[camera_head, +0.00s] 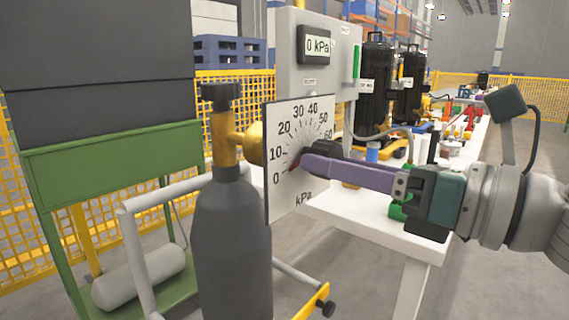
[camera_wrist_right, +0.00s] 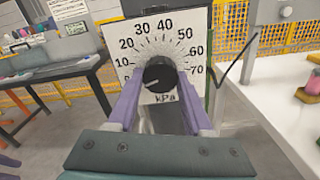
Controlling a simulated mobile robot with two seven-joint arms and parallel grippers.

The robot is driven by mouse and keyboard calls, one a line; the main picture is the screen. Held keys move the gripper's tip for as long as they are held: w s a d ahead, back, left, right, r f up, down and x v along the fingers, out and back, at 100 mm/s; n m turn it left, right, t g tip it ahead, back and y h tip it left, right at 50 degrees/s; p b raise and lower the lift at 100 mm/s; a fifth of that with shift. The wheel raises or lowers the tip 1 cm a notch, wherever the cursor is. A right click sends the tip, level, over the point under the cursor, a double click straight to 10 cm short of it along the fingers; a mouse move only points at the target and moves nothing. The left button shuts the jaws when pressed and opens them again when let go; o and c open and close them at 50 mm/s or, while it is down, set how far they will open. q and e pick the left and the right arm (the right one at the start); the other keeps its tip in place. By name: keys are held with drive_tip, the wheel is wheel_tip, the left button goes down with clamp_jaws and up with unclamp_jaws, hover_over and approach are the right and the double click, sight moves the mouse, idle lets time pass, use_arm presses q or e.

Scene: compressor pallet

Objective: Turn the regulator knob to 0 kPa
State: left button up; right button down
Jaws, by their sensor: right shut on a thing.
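The regulator's white dial plate (camera_head: 284,200) has a kPa scale and is fixed beside the brass valve (camera_head: 226,130) of a dark grey cylinder (camera_head: 232,235). The black round knob (camera_wrist_right: 159,77) is at the dial's middle; its light mark points lower left, toward the 0 end. In the head view a small red pointer (camera_head: 295,165) also points toward 0. My right gripper (camera_head: 308,160) comes in from the right, its purple fingers shut on the knob's two sides. The fingers partly hide the knob and the dial's lower numbers. My left gripper is not in view.
A grey panel behind the dial has a display (camera_head: 317,45) reading 0 kPa. A white table (camera_head: 375,225) with several small items stands behind my right gripper. A green-framed stand (camera_head: 110,155) is at left. Yellow fencing (camera_head: 235,90) runs behind.

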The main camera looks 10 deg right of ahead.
drive_tip(key=shift+c, duration=1.5)
unclamp_jaws()
drive_tip(key=b+v, duration=0.2)
drive_tip(key=v, duration=0.8)
drive_tip(key=shift+b, duration=0.3)
drive_tip(key=shift+r, duration=0.1)
